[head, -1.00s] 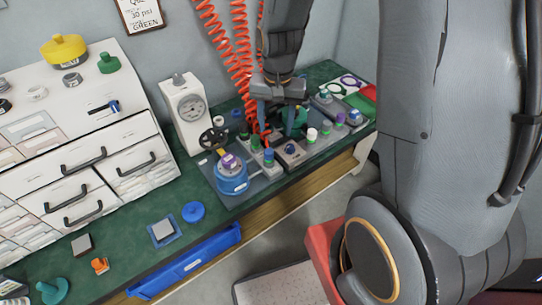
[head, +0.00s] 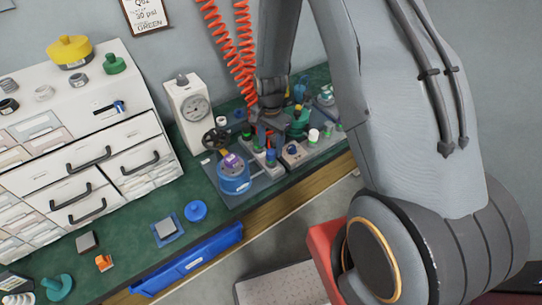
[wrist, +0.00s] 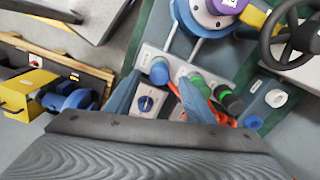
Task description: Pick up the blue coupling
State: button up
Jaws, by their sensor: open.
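A small blue-topped coupling (wrist: 159,72) stands upright on a grey plate in the wrist view. It also shows in the head view (head: 271,157), at the front of the test rig beside the blue cylinder. My gripper (wrist: 160,92) is open and empty, pointing down over the rig. Its two blue-grey fingers appear on either side of the near side of the coupling, apart from it. In the head view my gripper (head: 268,130) hangs just behind and above the coupling. I cannot tell the exact height gap.
A blue cylinder with a purple cap (head: 234,178) and a dark handwheel (head: 215,139) stand left of the coupling. A box with a blue knob (head: 292,150) and a green fitting (head: 299,124) are to its right. Orange coiled hoses (head: 244,50) hang behind. A blue disc (head: 196,210) lies on the bench.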

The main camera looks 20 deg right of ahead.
aim_at(271, 151)
jog(key=shift+d+f+p, duration=0.1)
jog(key=shift+f+p, duration=0.6)
jog(key=shift+f, duration=1.4)
jog(key=c, duration=1.2)
